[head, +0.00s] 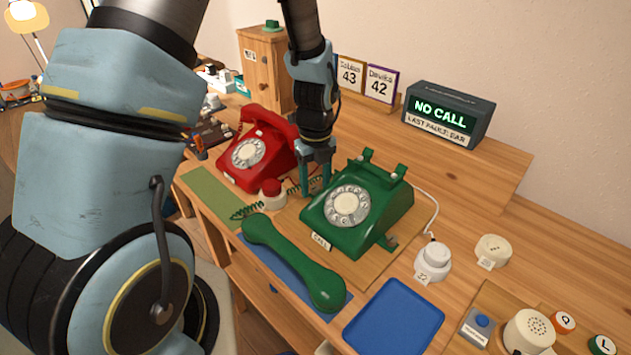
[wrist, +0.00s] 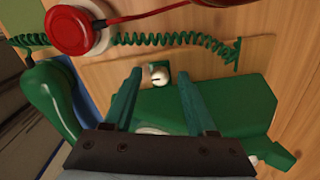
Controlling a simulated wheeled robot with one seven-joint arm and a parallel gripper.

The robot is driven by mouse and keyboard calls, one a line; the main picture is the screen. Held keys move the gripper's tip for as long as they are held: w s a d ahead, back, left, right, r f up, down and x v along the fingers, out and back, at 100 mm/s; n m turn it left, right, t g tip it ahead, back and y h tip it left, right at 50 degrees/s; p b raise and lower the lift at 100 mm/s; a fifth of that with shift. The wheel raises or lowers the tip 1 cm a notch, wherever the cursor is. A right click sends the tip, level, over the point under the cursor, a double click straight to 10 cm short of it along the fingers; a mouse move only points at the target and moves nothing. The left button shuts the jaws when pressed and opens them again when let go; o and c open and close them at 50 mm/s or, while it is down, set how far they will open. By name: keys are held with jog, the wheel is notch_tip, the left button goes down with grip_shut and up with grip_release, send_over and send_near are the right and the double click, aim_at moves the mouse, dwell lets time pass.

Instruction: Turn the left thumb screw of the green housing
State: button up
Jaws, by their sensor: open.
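The green housing (head: 345,215) is the body of a green dial phone with a pale dial and an empty cradle. My gripper (head: 316,180) points down at its left side, its fingers open. In the wrist view, the left thumb screw (wrist: 159,75) is a small pale slotted head on a green tab beside the housing (wrist: 180,110). My gripper's two teal fingers (wrist: 157,80) stand on either side of it with gaps showing. I cannot tell how far above the tab the tips are. In the head view this screw is hidden.
The green handset (head: 292,262) lies on a blue mat in front. A red-topped round part (head: 272,193) and a coiled green cord (wrist: 185,40) are close to my gripper. A red phone (head: 256,150) stands to the left. A blue tray (head: 394,318) is at front right.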

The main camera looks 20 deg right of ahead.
jog(key=shift+c, duration=0.3)
grip_shut()
dwell(0.3)
